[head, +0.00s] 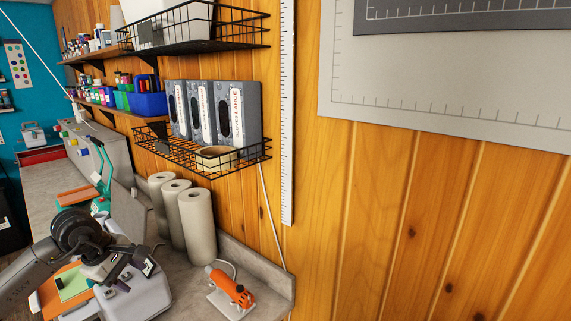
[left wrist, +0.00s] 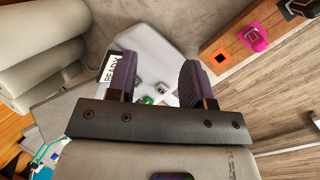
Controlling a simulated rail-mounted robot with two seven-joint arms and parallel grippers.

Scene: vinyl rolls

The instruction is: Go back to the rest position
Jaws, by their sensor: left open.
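My left gripper (head: 132,268) is at the lower left of the head view, above a white machine (head: 150,300) on the counter. In the left wrist view my left gripper (left wrist: 158,78) has its two dark fingers apart, with nothing between them but the machine's white surface behind. A label reading "READY" (left wrist: 110,70) shows beside one finger. Three pale rolls (head: 197,228) stand upright on the counter against the wooden wall, beyond the gripper. Pale rolls (left wrist: 45,60) also show at the left of the wrist view. My right gripper is not in view.
An orange tool (head: 230,287) on a white base stands near the counter's right end. A wire shelf (head: 215,160) with several grey glove boxes hangs above the rolls. A teal press (head: 101,190) stands farther back. A pink object (left wrist: 256,38) shows in the wrist view.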

